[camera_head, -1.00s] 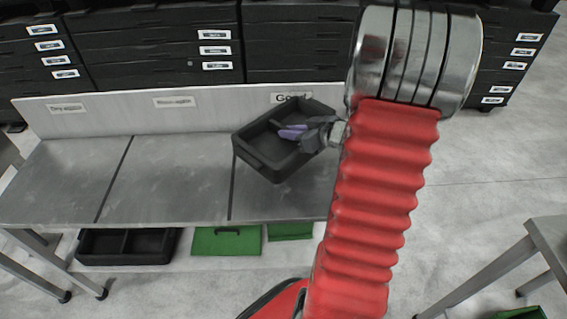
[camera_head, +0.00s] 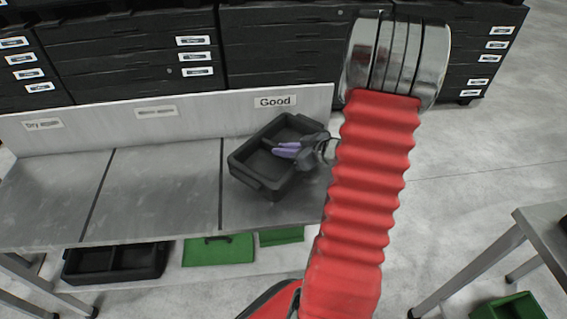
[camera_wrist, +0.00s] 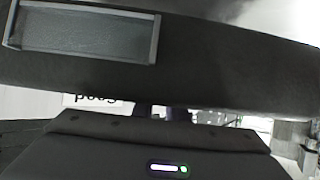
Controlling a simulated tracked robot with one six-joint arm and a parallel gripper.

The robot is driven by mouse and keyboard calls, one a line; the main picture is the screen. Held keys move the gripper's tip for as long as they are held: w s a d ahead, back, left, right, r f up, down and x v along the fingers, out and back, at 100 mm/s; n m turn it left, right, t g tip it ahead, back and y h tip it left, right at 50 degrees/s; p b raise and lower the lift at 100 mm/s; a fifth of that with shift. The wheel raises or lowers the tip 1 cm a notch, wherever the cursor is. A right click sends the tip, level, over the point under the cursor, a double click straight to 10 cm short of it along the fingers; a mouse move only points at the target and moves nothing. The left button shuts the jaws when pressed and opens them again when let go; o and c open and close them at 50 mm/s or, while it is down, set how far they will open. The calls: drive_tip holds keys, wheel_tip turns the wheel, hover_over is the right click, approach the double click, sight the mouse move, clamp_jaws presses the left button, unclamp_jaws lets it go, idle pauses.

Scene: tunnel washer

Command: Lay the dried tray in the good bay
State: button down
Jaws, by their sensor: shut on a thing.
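The black tray (camera_head: 255,172) has compartments and is at the bay under the "Good" sign (camera_head: 275,101), tilted a little in the head view. I cannot tell whether its underside touches the bench. My gripper (camera_head: 300,150), dark with purple fingers, is shut on the tray's right side. In the wrist view the dark tray (camera_wrist: 220,65) fills the upper part, and the upside-down "Good" sign (camera_wrist: 92,99) shows below it. The fingertips are mostly hidden there. The good bay (camera_head: 240,212) is the right-hand section of the grey bench.
The left bay (camera_head: 50,195), signed "Dry again", and the middle bay (camera_head: 150,190) are empty. A black tray (camera_head: 115,262) and green pieces (camera_head: 218,250) lie under the bench. Black drawer cabinets (camera_head: 130,50) stand behind. Another table (camera_head: 545,230) stands at the right.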

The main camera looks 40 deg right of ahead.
sight(283, 162)
drive_tip(key=shift+f, duration=0.8)
drive_tip(key=shift+f, duration=2.1)
drive_tip(key=c, duration=1.8)
unclamp_jaws()
drive_tip(key=shift+f, duration=0.1)
drive_tip(key=shift+o, duration=0.2)
